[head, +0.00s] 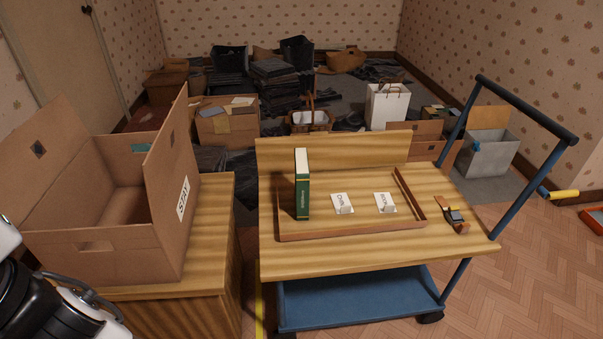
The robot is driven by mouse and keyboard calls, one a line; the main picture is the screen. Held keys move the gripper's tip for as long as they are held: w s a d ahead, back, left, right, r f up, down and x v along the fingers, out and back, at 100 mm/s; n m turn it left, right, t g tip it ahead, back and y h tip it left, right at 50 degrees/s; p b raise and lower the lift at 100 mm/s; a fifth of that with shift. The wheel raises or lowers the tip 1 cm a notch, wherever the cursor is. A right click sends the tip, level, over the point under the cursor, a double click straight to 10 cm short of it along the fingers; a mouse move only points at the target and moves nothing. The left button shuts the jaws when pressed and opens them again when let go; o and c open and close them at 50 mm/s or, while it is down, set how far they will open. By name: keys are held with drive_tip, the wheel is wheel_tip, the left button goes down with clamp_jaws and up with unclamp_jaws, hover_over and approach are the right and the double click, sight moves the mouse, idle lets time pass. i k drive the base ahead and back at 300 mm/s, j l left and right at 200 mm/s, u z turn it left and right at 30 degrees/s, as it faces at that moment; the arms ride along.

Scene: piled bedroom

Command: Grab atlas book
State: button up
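A green book (302,187) with pale page edges on top and a gold-marked spine stands upright on a wooden cart top (350,262). It is at the left end of a shallow brown-rimmed tray (350,231). Its spine lettering is too small to read, so I cannot tell whether it is the atlas. No other upright book shows on the cart. Part of my arm shows at the lower left, well away from the book. My gripper's fingers are not visible.
An open cardboard box marked STAY (110,245) sits on a wooden cabinet (212,235) at left. The cart's blue handle (525,108) rises at right. Piled boxes fill the back.

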sight(302, 165)
drive_tip(key=i+l+u, duration=0.1)
drive_tip(key=i+l, duration=0.15)
drive_tip(key=i+l+u, duration=0.15)
drive_tip(key=i+l, duration=0.15)
drive_tip(key=l, duration=0.15)
drive_tip(key=i+l+u, duration=0.1)
drive_tip(key=l, duration=0.25)
drive_tip(key=i+l+u, duration=0.1)
drive_tip(key=i+l, duration=0.25)
drive_tip(key=i+l+u, duration=0.1)
drive_tip(key=l, duration=0.4)
drive_tip(key=i, duration=0.1)
